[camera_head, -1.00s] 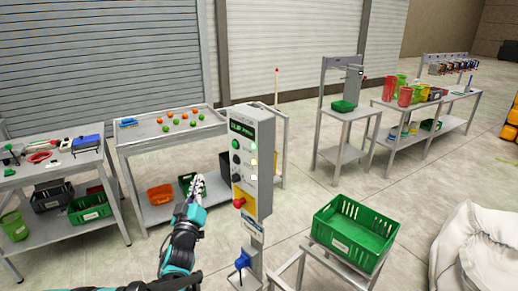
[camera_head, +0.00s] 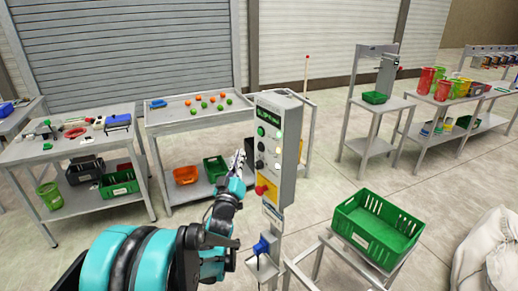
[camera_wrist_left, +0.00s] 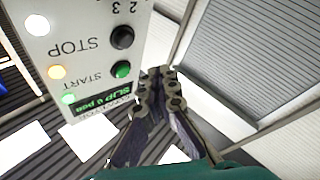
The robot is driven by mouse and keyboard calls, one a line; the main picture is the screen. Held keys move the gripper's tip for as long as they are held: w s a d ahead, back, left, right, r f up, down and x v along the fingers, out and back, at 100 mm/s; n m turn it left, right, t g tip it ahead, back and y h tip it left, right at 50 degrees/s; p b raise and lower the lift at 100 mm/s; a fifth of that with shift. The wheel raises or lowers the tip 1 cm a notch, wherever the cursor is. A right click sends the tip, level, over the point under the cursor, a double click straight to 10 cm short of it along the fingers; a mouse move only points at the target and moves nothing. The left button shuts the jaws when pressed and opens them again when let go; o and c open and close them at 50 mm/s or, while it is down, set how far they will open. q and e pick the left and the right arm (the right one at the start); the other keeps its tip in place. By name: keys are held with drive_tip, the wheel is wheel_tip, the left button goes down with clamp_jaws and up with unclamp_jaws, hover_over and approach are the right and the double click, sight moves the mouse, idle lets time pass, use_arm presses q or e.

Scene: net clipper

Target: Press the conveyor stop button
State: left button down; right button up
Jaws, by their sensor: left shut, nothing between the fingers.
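The grey control box (camera_head: 288,150) stands on a post in the middle of the head view. Its front has a green button (camera_head: 261,131), dark buttons below it and a red knob on a yellow plate (camera_head: 267,189). In the left wrist view the box appears upside down, with a green button (camera_wrist_left: 121,69) beside START and a black stop button (camera_wrist_left: 122,37) beside STOP. My left gripper (camera_head: 239,158) is shut and empty, just left of the box front. In the wrist view its fingertips (camera_wrist_left: 158,76) are beside the buttons, with no contact visible. My right gripper is not in view.
A blue device (camera_head: 262,246) is on the post below the box. A green crate (camera_head: 378,222) sits on a stand at right. A table with orange and green balls (camera_head: 188,118) and a tool table (camera_head: 65,150) stand behind at left.

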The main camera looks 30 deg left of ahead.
sight(257, 140)
use_arm(q)
drive_tip(key=shift+w+d, duration=0.35)
drive_tip(key=shift+w, duration=0.3)
drive_tip(key=shift+w+d, duration=0.3)
drive_tip(key=shift+w, duration=0.35)
drive_tip(key=shift+w+d, duration=0.35)
drive_tip(key=shift+w, duration=0.3)
drive_tip(key=shift+w+d, duration=0.2)
drive_tip(key=shift+w, duration=0.15)
drive_tip(key=shift+w+d+b, duration=0.2)
drive_tip(key=shift+w+b, duration=0.1)
drive_tip(key=shift+w, duration=0.1)
idle(0.6)
drive_tip(key=shift+s, duration=0.1)
drive_tip(key=shift+s+a, duration=0.4)
drive_tip(key=shift+s, duration=0.25)
drive_tip(key=s, duration=0.1)
drive_tip(key=s+a, duration=0.1)
drive_tip(key=s, duration=0.1)
drive_tip(key=s+a, duration=0.1)
drive_tip(key=shift+s+a, duration=0.15)
drive_tip(key=shift+s, duration=0.1)
idle(0.4)
